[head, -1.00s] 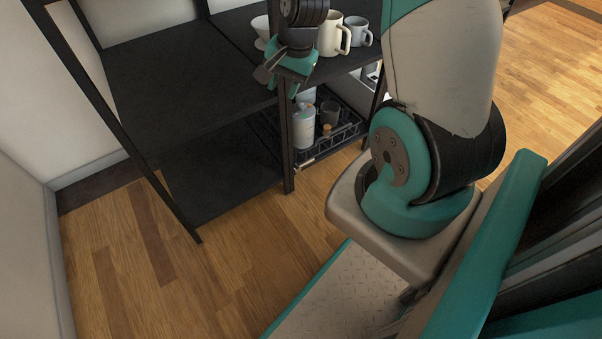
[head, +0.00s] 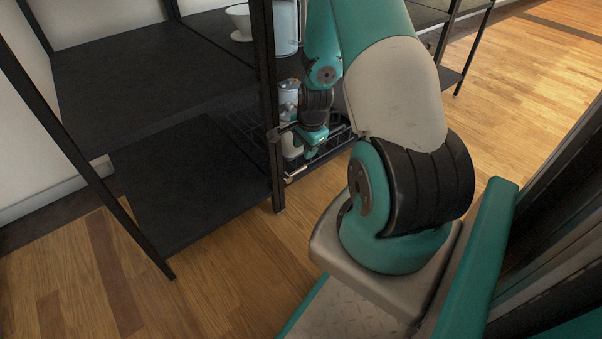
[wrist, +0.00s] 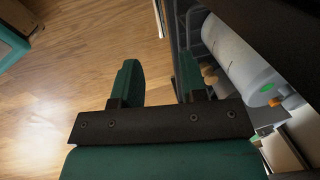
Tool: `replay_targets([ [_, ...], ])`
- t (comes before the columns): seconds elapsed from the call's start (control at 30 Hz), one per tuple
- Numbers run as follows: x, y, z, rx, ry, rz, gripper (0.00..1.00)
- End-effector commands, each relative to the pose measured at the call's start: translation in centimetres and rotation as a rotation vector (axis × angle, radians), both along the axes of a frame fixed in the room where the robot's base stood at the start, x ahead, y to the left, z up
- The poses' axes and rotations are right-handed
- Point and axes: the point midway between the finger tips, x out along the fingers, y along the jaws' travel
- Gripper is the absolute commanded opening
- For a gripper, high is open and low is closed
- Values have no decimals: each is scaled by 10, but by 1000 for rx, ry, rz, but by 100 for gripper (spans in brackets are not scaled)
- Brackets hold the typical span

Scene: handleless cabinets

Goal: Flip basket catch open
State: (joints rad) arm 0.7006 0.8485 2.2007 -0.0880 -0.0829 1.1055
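The dark wire basket (head: 250,128) sits on the lower level of the black shelf unit. A small pale rod with a coppery end, which looks like the catch (head: 296,174), is at the basket's front left corner, beside the shelf post. My gripper (head: 304,152) is just above and behind this rod in the head view, apart from it as far as I can tell. In the wrist view my gripper (wrist: 158,80) has its two teal fingers spread with only floor between them. A thin pale bar (wrist: 158,18) shows beyond the fingertips; I cannot tell if it is the catch.
A black shelf post (head: 270,110) stands close left of my gripper. A white canister (wrist: 238,55) is right of the fingers in the wrist view. A white cup (head: 240,20) stands on the upper shelf. Wooden floor (head: 225,260) in front is clear.

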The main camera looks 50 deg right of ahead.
Motion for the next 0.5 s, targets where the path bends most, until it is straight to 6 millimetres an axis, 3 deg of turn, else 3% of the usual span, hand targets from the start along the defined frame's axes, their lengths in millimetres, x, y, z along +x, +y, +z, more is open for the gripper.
replay_targets([
  [0.03, 2, 0, -20, 1, 2, 0, 39],
  [0.2, 9, -3, -56, 0, 1, 0, 39],
  [0.5, 16, -6, -89, -1, -1, 0, 39],
])
